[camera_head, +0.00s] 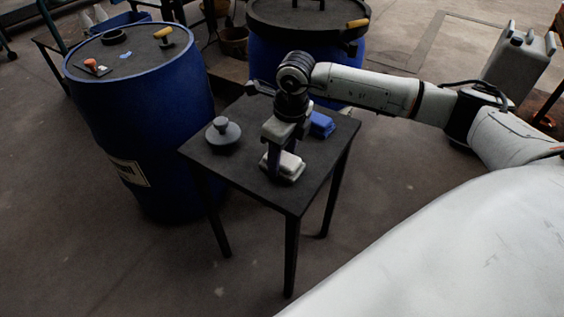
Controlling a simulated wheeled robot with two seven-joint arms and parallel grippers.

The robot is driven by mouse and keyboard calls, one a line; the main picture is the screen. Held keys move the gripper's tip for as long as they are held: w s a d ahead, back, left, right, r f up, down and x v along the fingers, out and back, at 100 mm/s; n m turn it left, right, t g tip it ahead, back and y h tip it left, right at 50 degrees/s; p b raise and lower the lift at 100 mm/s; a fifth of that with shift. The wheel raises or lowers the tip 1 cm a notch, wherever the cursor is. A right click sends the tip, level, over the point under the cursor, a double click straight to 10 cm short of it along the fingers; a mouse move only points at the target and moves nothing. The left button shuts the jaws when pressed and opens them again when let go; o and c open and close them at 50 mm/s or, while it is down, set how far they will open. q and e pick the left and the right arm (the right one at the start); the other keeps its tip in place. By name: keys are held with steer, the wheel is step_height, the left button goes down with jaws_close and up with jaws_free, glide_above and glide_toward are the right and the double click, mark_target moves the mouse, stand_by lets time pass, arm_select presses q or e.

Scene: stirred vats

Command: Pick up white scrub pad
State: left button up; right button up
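The white scrub pad (289,162) lies on the small dark table near its front edge. My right gripper (282,168) points down right at the pad, with its dark fingertips low beside it. The gripper hides part of the pad. I cannot tell whether the fingers press on it or stand apart. My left gripper is not in view.
The dark table (229,165) also bears a grey knobbed lid (223,134) at left and a blue pad (321,125) behind the gripper. A blue barrel (150,120) with small tools on top stands at left. Another blue barrel (352,53) stands behind. A grey canister (515,62) is at right.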

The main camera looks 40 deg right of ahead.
mark_target(282, 157)
steer(key=shift+c, duration=1.1)
step_height(282, 157, up, 10)
steer(key=shift+r+p, duration=0.1)
steer(key=shift+p, duration=0.2)
